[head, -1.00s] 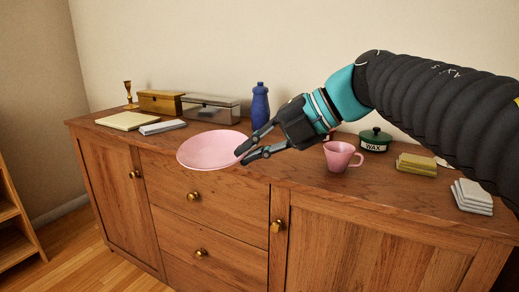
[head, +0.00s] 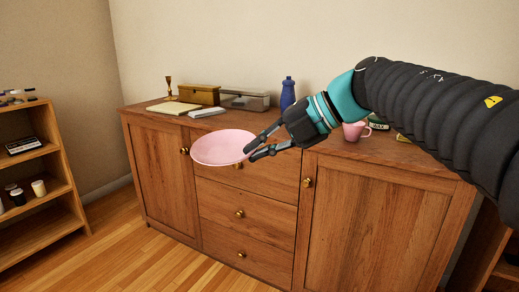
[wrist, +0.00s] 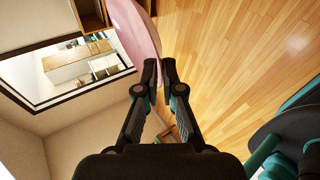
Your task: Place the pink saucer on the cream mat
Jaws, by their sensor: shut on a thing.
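The pink saucer (head: 222,147) is held roughly level in front of the wooden sideboard, off its top. My gripper (head: 252,152) is shut on the saucer's right rim in the head view. In the wrist view, my fingertips (wrist: 163,68) pinch the edge of the saucer (wrist: 134,30). A flat cream rectangle (head: 173,107) lies at the left of the sideboard top; I cannot tell whether it is the cream mat or a book. No other cream mat is clear in view.
On the sideboard (head: 245,205) stand a brass candlestick (head: 169,87), a gold box (head: 199,94), a glassy box (head: 245,100), a blue bottle (head: 288,93) and a pink cup (head: 355,131). A white booklet (head: 206,112) lies near. A shelf unit (head: 58,160) stands left; floor between is clear.

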